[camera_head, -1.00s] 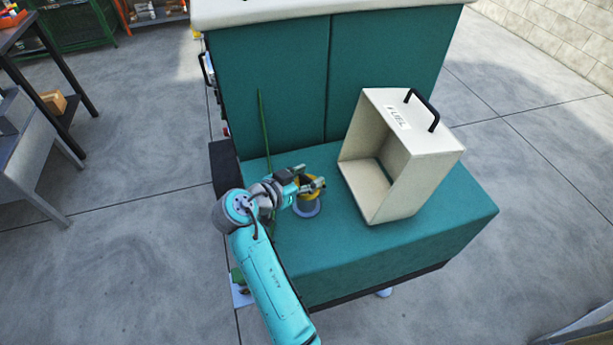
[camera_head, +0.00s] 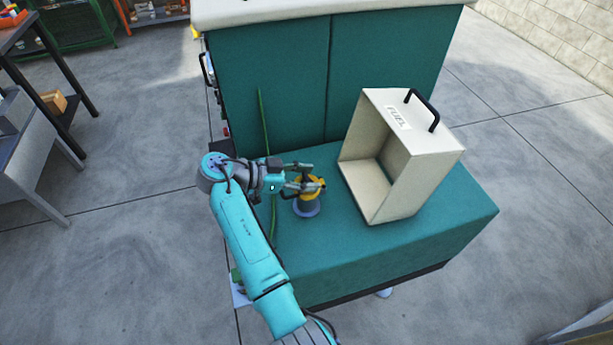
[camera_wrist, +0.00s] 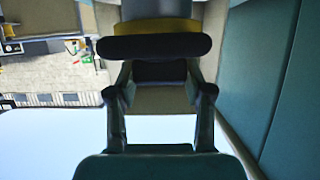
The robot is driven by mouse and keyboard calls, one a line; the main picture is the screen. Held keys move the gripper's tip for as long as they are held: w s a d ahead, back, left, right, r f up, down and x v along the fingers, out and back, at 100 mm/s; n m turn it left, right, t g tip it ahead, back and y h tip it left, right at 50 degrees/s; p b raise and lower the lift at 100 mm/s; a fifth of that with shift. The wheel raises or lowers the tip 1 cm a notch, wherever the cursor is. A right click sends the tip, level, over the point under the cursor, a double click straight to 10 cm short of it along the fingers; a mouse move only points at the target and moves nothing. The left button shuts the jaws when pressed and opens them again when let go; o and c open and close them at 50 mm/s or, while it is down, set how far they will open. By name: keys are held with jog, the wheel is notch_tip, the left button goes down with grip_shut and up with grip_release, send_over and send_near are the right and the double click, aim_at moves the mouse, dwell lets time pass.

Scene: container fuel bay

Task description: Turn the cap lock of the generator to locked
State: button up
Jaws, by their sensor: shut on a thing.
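The yellow fuel cap (camera_head: 311,182) sits on a grey neck (camera_head: 306,204) on the generator's teal deck (camera_head: 400,248). My gripper (camera_head: 313,178) reaches in from the left, its fingers at the cap's top. In the wrist view my gripper (camera_wrist: 158,75) is shut on the cap lock, a dark bar (camera_wrist: 150,47) across the cap. A strip of the yellow cap (camera_wrist: 165,25) shows beyond the bar. Whether the lock mark is lined up cannot be read in either view.
A cream hood labelled fuel (camera_head: 428,155) with a black handle stands open to the right of the cap. The teal cabinet wall (camera_head: 270,80) rises behind. A thin green rod (camera_head: 264,120) stands left of the cap. Part of the deck in front is clear.

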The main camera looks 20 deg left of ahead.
aim_at(304, 177)
jog(key=shift+f, duration=0.15)
jog(key=o, duration=1.2)
jog(key=v, duration=0.6)
jog(key=shift+a, duration=0.1)
jog(key=shift+s+a+r, duration=0.3)
jog(key=shift+s+a, duration=0.05)
jog(key=shift+a, duration=0.1)
